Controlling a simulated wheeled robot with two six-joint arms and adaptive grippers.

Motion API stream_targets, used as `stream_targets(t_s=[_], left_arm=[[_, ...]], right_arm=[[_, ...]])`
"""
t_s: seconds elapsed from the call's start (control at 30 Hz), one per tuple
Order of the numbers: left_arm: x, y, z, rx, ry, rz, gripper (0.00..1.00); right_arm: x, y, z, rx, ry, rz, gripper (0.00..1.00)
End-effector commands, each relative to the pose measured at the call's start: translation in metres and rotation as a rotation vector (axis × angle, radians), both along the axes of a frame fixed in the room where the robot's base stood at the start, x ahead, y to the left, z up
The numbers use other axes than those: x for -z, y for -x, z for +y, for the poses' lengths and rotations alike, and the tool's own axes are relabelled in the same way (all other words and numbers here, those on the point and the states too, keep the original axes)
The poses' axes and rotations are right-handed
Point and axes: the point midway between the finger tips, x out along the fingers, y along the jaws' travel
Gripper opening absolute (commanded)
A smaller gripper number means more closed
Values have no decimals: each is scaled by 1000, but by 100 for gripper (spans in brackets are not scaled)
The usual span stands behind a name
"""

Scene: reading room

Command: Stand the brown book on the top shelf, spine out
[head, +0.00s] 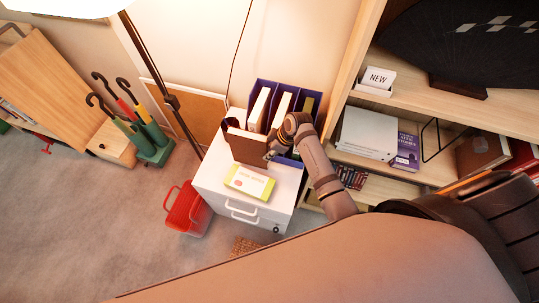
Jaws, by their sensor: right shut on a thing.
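The brown book (246,148) is at the white drawer cabinet (212,178), upright in front of the blue magazine files. My right gripper (270,152) is shut on the right end of the brown book. Its fingertips are small and partly hidden here, and I cannot tell whether the book touches the cabinet top. The top shelf in view (425,97) is on the wooden bookcase at the right. It carries a white "NEW" sign (377,79) and a large dark fan (465,45). My left gripper is not in view.
Blue magazine files (291,90) and a yellow-and-white box (249,182) are on the cabinet. A purple book (407,150) and a brown binder (482,153) are on the lower shelf. A red basket (187,210) and an umbrella stand (155,152) are on the floor.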

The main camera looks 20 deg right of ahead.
Motion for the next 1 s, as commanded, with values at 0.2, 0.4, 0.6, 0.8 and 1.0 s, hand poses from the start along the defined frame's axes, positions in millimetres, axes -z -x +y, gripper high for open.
stream_targets(t_s=[0.2, 0.4, 0.6, 0.8, 1.0], left_arm=[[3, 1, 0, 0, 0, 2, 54], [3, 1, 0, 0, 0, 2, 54], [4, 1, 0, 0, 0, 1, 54], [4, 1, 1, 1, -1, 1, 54], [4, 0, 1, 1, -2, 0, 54]], right_arm=[[29, -5, 1, 0, -1, -2, 0], [33, -5, 1, 1, -1, -4, 0], [37, -3, 0, 0, 1, -1, 29], [36, -3, 1, 0, 1, -1, 50], [36, -3, 1, 0, 1, -1, 50]])
